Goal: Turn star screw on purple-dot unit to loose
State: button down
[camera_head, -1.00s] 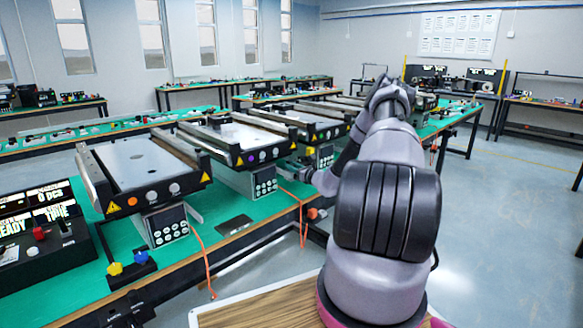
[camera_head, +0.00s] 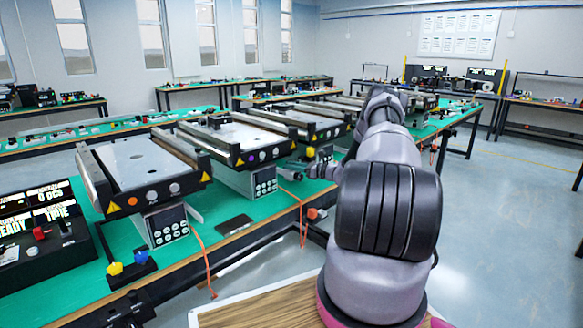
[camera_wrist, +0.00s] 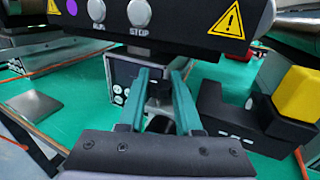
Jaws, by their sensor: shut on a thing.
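The purple-dot unit is the second conveyor (camera_head: 238,139). Its purple dot (camera_wrist: 72,6) sits on the front panel, left of the round RUN and STOP buttons in the wrist view. Below the panel is its grey control box (camera_head: 264,184), which also shows in the wrist view (camera_wrist: 122,72). My gripper (camera_wrist: 158,76) is beside this box, under the conveyor's front edge. Its two teal fingers are closed on a small dark part, the star screw (camera_wrist: 159,91), which is mostly hidden between them. Its turn position cannot be read.
A black block with a yellow button (camera_wrist: 296,95) stands close right of my fingers. The conveyor's front panel (camera_wrist: 180,38) hangs just above them. A dark flat plate (camera_wrist: 35,104) lies on the green bench at left. An orange cable hangs over the bench front.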

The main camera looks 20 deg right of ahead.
jog(key=shift+n+g+y, duration=0.3)
jog(key=shift+y, duration=0.1)
jog(key=c, duration=0.6)
grip_release()
jog(key=v, duration=1)
jog(key=shift+s+d, duration=0.25)
jog(key=shift+d, duration=0.05)
